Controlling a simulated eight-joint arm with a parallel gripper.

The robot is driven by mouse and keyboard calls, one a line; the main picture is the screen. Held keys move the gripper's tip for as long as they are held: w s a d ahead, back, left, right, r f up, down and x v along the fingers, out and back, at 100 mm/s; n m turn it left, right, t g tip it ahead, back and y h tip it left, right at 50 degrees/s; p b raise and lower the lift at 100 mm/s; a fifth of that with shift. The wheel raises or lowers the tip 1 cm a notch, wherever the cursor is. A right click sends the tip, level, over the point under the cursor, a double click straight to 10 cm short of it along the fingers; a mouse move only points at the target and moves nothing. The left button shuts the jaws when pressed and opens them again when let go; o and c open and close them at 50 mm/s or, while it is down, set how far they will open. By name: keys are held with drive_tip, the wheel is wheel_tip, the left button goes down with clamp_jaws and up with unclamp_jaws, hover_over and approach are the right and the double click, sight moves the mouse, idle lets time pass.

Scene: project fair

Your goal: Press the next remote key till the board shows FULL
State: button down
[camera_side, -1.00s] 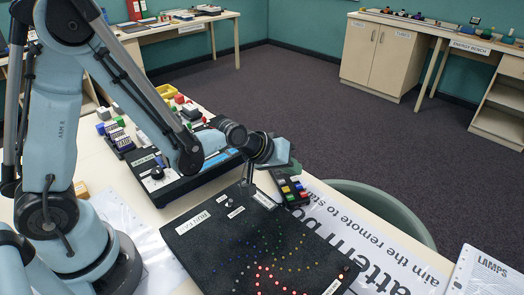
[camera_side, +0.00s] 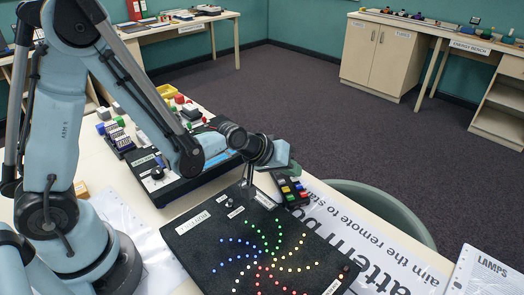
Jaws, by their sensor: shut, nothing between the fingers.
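The black lamp board (camera_side: 195,250) lies on the table at the front. Its lamps are lit in curved arms of blue, green, yellow, white and red, spreading from a centre like a pinwheel. I cannot read the small labels along its far edge. The dark remote (camera_side: 303,203), with yellow, blue, red and green keys, lies just beyond the board's far right corner. My gripper (camera_side: 249,183) is shut and empty, pointing down at the board's far edge, left of the remote. I cannot tell whether its tips touch anything.
A black box with a knob (camera_side: 158,173) stands behind the board, with small coloured blocks farther back. A printed banner (camera_side: 375,255) lies right of the board. A rounded grey-green chair or bin (camera_side: 385,205) is at the table's right edge.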

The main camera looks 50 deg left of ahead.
sight(290, 180)
drive_tip(key=shift+r, duration=0.55)
wheel_tip(290, 180, up, 6)
idle(0.6)
idle(0.5)
drive_tip(key=s+a+r+m+g+y, duration=0.1)
drive_tip(key=s+a+r+m, duration=0.1)
drive_tip(key=s+a, duration=0.2)
drive_tip(key=s+a+r+m+y, duration=0.1)
drive_tip(key=s+a+r+m, duration=0.1)
drive_tip(key=s, duration=0.9)
drive_tip(key=shift+s+a+m+g+y, duration=0.15)
drive_tip(key=shift+a+m+g+y, duration=0.25)
drive_tip(key=shift+a+m, duration=0.5)
drive_tip(key=c, duration=1.8)
unclamp_jaws()
drive_tip(key=shift+a, duration=0.2)
